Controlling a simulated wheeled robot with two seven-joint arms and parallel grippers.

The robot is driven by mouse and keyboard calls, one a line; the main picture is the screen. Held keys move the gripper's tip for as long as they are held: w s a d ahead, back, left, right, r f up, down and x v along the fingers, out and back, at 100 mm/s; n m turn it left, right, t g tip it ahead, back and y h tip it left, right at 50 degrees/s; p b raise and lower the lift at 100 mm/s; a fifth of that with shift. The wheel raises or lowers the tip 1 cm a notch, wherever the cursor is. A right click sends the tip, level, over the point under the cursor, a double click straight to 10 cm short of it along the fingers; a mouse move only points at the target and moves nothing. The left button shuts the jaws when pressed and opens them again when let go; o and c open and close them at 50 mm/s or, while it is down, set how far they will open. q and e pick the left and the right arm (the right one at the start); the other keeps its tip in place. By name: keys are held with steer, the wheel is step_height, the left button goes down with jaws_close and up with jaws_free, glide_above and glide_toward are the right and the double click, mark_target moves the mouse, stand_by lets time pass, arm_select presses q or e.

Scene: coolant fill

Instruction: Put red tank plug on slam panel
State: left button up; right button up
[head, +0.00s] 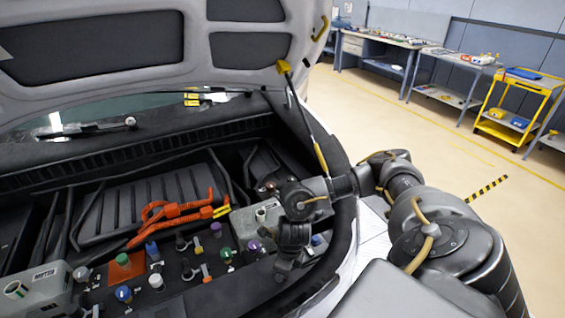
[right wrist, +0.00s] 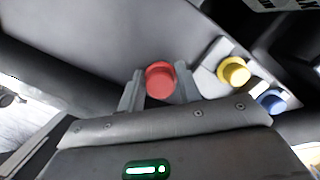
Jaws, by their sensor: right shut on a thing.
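The red tank plug (right wrist: 160,80) shows in the right wrist view as a round red cap between the two fingers of my right gripper (right wrist: 159,88). The gripper is shut on it. In the head view my right gripper (head: 288,262) points down over the right end of the dark slam panel (head: 222,287) at the front of the engine bay. The plug is hidden there behind the gripper. I cannot tell whether its lower end touches anything. My left gripper is not in view.
Yellow (right wrist: 233,71) and blue (right wrist: 274,102) caps are close beside my right gripper. Orange cables (head: 172,212) lie behind. The raised hood (head: 145,45) hangs above.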

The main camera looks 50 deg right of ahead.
steer(key=shift+f, duration=0.2)
steer(key=o, duration=0.8)
steer(key=shift+r, duration=0.1)
steer(key=shift+r, duration=0.5)
step_height(320, 180, up, 11)
steer(key=s+p, duration=0.1)
steer(key=shift+s+d, duration=0.35)
